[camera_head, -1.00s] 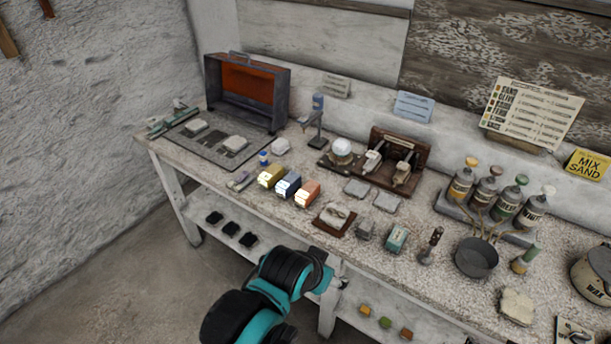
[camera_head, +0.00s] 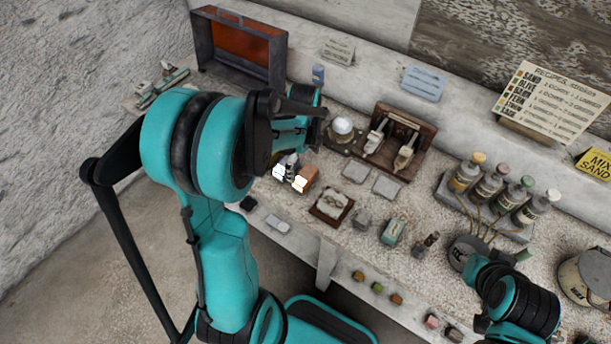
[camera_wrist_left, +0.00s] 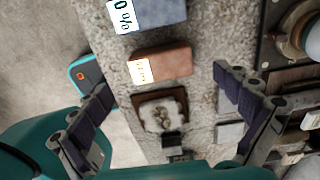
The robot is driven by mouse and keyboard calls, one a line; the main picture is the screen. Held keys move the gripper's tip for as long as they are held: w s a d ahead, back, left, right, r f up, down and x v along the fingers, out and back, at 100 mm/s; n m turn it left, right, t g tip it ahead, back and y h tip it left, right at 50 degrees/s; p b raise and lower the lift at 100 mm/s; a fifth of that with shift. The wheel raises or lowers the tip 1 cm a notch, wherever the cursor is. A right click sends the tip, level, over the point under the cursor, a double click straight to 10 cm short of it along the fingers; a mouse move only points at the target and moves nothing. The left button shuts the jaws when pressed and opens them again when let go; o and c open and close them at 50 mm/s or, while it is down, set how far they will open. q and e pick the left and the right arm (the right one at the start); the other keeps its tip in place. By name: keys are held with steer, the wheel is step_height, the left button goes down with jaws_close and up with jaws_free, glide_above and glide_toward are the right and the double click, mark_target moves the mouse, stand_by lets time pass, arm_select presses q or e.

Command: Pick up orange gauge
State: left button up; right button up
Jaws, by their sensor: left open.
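My left gripper (camera_wrist_left: 165,88) is open and empty above the bench. In the head view my left arm hides part of the row. My right arm's hand (camera_head: 490,268) is at the lower right, near the dark pan; its fingers cannot be made out.
A blue block (camera_wrist_left: 150,12) stands beside the orange gauge. A brown tray (camera_head: 322,214) with a pale piece lies on its other side. A dark wooden stand (camera_head: 423,160) and a bottle rack (camera_head: 445,207) stand farther right.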

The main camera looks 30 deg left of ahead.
mark_target(305, 174)
arm_select(q)
steer(key=f+b, duration=0.1)
steer(key=f, duration=0.2)
steer(key=f+b, duration=0.1)
steer(key=f, duration=0.3)
steer(key=shift+d+b, duration=0.2)
steer(key=shift+b, duration=0.15)
steer(key=shift+r, duration=0.1)
steer(key=shift+c, duration=0.3)
steer(key=c, duration=1.3)
